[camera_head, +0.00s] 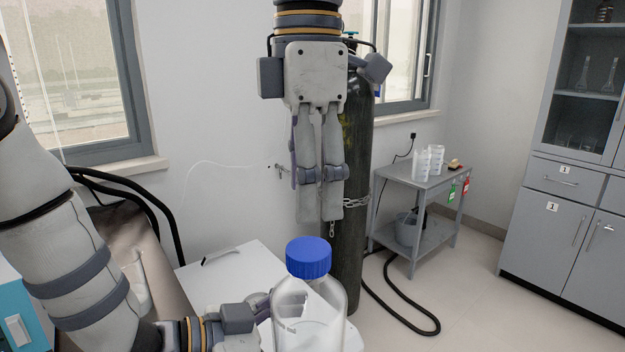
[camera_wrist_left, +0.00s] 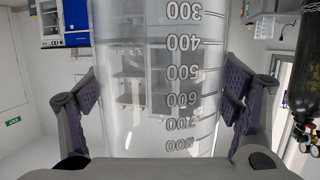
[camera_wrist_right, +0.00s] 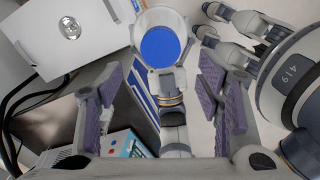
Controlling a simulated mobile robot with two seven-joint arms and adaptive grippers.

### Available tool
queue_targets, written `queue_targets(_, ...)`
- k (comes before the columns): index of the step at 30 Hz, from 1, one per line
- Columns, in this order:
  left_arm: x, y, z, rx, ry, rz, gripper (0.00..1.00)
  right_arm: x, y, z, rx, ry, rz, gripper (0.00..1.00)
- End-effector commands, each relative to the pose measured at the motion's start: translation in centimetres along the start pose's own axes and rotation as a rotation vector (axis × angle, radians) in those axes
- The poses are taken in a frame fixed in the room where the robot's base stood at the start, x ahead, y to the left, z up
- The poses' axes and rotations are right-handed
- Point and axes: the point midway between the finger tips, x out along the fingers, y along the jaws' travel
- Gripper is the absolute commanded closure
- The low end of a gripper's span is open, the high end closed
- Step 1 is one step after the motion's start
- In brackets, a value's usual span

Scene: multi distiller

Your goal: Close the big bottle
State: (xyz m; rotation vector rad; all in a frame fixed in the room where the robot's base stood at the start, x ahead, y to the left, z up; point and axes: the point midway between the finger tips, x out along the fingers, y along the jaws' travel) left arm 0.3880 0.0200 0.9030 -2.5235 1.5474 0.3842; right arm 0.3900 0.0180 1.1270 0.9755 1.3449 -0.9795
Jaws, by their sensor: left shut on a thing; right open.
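The big bottle (camera_head: 310,318) is clear and stands upright at the bottom middle of the head view. Its blue cap (camera_head: 309,257) sits on top of its neck; how tightly it is screwed cannot be told. My left gripper (camera_head: 268,306) is shut around the bottle's body, whose printed scale fills the left wrist view (camera_wrist_left: 160,85). My right gripper (camera_head: 328,212) points down, open and empty, above the cap in the head view. In the right wrist view the cap (camera_wrist_right: 160,47) shows below and between the open fingers (camera_wrist_right: 160,78), apart from them.
A white surface (camera_head: 228,265) lies behind the bottle. A dark gas cylinder (camera_head: 357,150) with a chain stands behind my right gripper. A grey cart (camera_head: 420,175) with white containers and grey cabinets (camera_head: 560,225) are at the right. A black hose (camera_head: 405,325) lies on the floor.

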Motion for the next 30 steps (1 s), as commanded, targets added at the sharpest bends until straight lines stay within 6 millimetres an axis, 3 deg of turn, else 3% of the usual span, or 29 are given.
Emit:
queue_targets(5, 0.0, 0.0, -0.3, 0.004, 0.007, -0.001, 0.95, 0.6, -0.1, 0.0, 0.002, -0.002, 0.0, 0.4)
queue_targets(18, 0.0, 0.0, -0.3, 0.004, 0.007, -0.001, 0.95, 7.2, -0.1, 0.0, 0.003, -0.001, 0.001, 0.4)
queue_targets(30, 0.0, 0.0, -0.3, 0.004, 0.007, -0.001, 0.95, 7.9, 0.0, 0.0, 0.004, -0.001, 0.003, 0.42)
